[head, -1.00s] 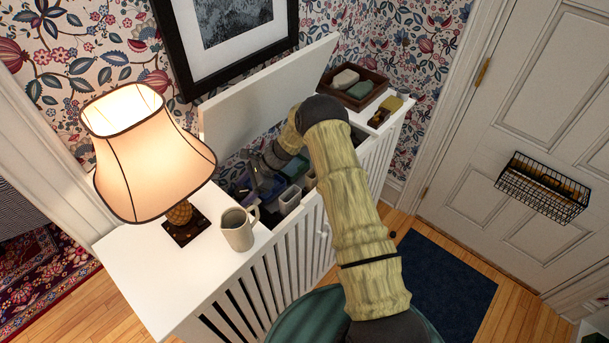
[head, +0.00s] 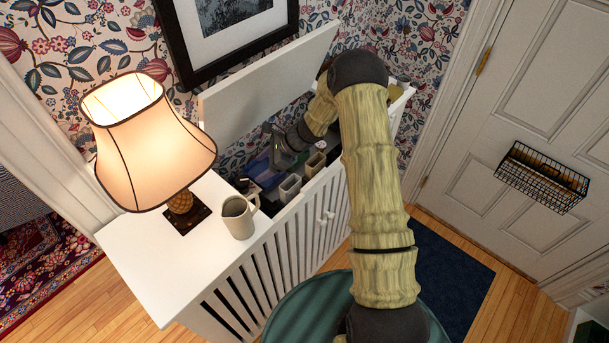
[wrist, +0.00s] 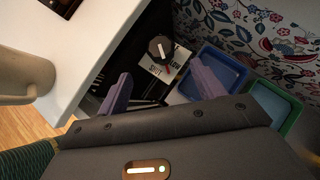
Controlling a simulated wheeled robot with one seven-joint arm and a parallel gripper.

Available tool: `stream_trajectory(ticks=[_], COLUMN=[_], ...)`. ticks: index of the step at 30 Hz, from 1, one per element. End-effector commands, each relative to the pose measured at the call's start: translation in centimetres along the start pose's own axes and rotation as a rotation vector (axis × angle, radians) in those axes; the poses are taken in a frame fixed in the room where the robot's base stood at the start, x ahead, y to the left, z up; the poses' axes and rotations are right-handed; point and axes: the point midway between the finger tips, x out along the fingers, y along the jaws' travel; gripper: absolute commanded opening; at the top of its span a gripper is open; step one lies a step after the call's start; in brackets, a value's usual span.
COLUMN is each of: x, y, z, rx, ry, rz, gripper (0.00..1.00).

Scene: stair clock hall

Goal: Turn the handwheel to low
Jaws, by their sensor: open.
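The handwheel (wrist: 160,49) is a small dark round knob with a pale bar on it, at top centre in the wrist view. Beside it is a white label plate (wrist: 166,69); I can make out "LOW" on its right part and what looks like "SHUT" on its left. My gripper (wrist: 163,90) has its two purple fingers spread apart, with the handwheel beyond the gap and nothing held. In the head view my gripper (head: 270,165) reaches down into the open cabinet, and I cannot make out the handwheel there.
The white cabinet (head: 165,270) has its lid (head: 262,90) raised at the back. A lit lamp (head: 150,145) and a cream jug (head: 238,217) stand on its top, left of the opening. Blue and green bins (wrist: 225,68) lie inside, right of the handwheel.

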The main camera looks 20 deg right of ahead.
Motion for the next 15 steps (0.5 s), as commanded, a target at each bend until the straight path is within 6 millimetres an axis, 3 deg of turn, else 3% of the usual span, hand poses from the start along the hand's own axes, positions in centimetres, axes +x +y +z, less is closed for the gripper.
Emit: stream_trajectory(ticks=[15], x=[-8.4], y=[-0.1], z=[-0.1], rx=[-0.002], ry=[0.002], rz=[-0.004], gripper=[0.68])
